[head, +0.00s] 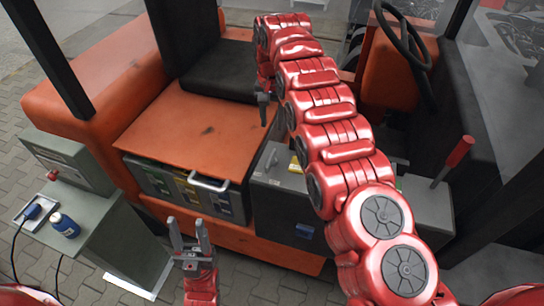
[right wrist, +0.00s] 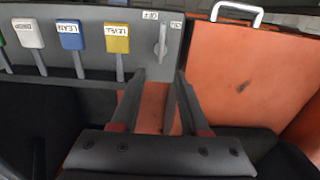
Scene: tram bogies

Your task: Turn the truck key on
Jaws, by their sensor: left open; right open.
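The truck key (right wrist: 161,42) is a small silver knob on the grey control panel (right wrist: 100,72), beside two small white labels. In the head view the key (head: 271,158) shows at the left end of the grey console. My right gripper (right wrist: 160,76) is open and empty. Its fingertips are just short of the key in the right wrist view, with the key lined up between them; contact cannot be seen. In the head view the right gripper (head: 264,108) hangs over the orange truck near the seat. My left gripper (head: 188,232) is open and empty, in front of the truck.
Yellow (right wrist: 117,38), blue (right wrist: 70,35) and white (right wrist: 28,34) levers stand beside the key. A metal handle (head: 209,184) is on the truck's front compartment. A steering wheel (head: 402,35) and red-knobbed lever (head: 459,152) are at right. A grey cabinet (head: 110,245) stands at left.

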